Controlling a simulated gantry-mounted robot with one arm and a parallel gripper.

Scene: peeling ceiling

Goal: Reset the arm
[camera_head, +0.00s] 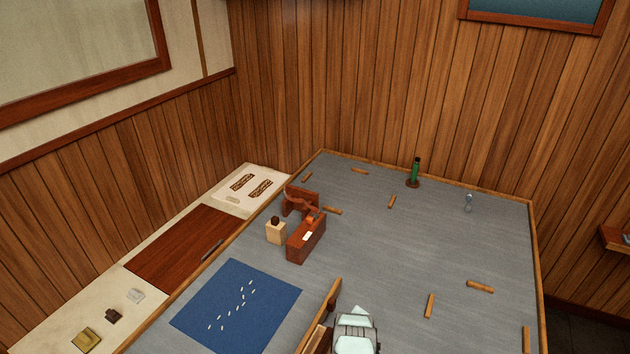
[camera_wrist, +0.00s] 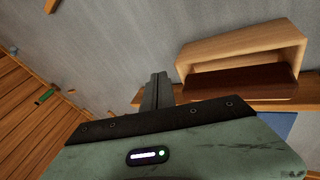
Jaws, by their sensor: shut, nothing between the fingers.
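My arm shows at the bottom of the head view, as pale mint and dark grey parts (camera_head: 356,334) over the grey table top (camera_head: 400,265). My fingertips cannot be made out there. In the wrist view my gripper (camera_wrist: 158,90) shows as two dark grey fingers close together, beyond the green-grey housing with its small lit display. They are shut with nothing between them. The fingers point over the grey surface, beside a wooden ledge and an open-fronted light wood box (camera_wrist: 245,45). Whether they touch anything cannot be told.
A dark red-brown wooden box (camera_head: 306,240) and a pale block with a dark knob (camera_head: 276,233) stand near the left edge. A blue mat (camera_head: 240,300) bears several small white pieces. A green bottle-like object (camera_head: 415,172) stands at the back. Several wooden sticks lie about; the middle is mostly clear.

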